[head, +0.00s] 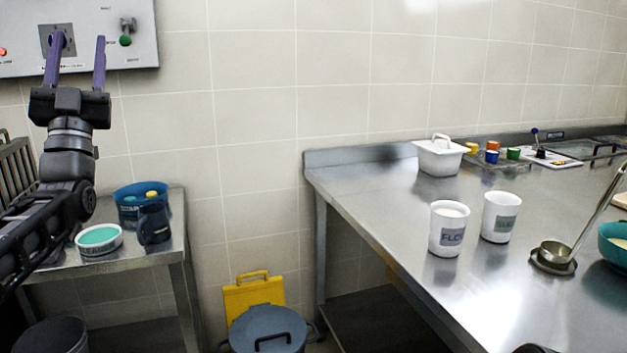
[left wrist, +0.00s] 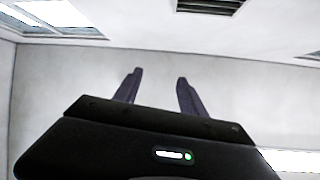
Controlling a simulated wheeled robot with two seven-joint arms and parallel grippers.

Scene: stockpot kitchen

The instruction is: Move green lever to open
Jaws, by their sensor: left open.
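The green lever (head: 125,40) is on the wall panel (head: 100,57) at the top left of the head view. Its green knob hangs at the lower end, below a small metal mount. My left gripper (head: 77,47) is raised in front of the panel, to the left of the lever, with its purple fingers pointing up. It is open, and nothing shows between the fingers. In the left wrist view the two fingers (left wrist: 157,85) stand apart before a blank wall and ceiling; the lever does not show there.
A side table (head: 165,225) with a blue bowl, dark mug and teal-filled dish stands below the left arm. The steel counter (head: 390,205) to the right holds cups and a white container (head: 440,158). The wall between is bare.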

